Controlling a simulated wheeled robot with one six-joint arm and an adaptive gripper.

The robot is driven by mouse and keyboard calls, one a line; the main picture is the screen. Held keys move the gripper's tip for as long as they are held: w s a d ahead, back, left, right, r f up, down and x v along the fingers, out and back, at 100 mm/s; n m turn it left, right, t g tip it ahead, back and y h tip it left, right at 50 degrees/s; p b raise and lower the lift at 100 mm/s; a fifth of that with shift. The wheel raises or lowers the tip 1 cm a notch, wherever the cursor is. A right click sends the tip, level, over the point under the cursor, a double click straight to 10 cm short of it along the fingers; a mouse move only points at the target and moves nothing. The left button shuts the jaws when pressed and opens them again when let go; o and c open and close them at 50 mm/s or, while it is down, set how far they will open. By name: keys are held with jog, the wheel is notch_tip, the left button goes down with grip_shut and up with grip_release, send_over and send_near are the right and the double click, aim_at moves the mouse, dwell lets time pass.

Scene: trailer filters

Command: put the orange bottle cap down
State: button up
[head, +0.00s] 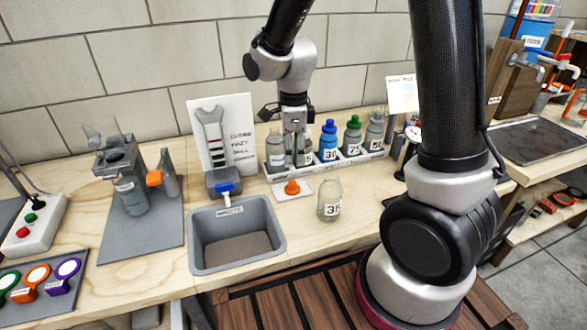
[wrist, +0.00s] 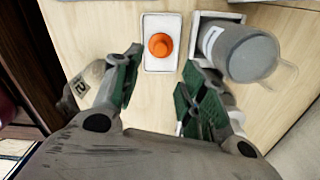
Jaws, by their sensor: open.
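The orange bottle cap (head: 292,187) rests on a small white tray (head: 304,193) on the workbench. The wrist view also shows the cap (wrist: 160,45) on the white tray (wrist: 151,65), beyond my fingertips. My gripper (wrist: 158,80) is open, with one finger on each side of the tray's near end and nothing between them. In the head view my gripper (head: 293,145) hangs above and behind the cap, in front of the bottle rack.
A white rack (head: 330,165) of several bottles stands behind. An open clear bottle (head: 329,200) stands right of the tray. A grey bin (head: 238,220) is at the left front. In the wrist view a grey bottle (wrist: 240,55) is close to the right finger.

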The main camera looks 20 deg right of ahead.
jog(key=s+d+r+n+t, duration=0.1)
jog(key=s+d+r+n, duration=0.35)
jog(key=r, duration=0.25)
jog(key=s+d+r+n+t, duration=0.1)
jog(key=s+d+r+n, duration=0.4)
jog(key=r, duration=0.3)
jog(key=s+d+r+n+t, duration=0.2)
jog(key=s+d+n, duration=0.3)
jog(key=s+n, duration=0.4)
jog(key=shift+s+r+n, duration=0.2)
jog(key=shift+r+n, duration=0.45)
jog(key=shift+n, duration=0.6)
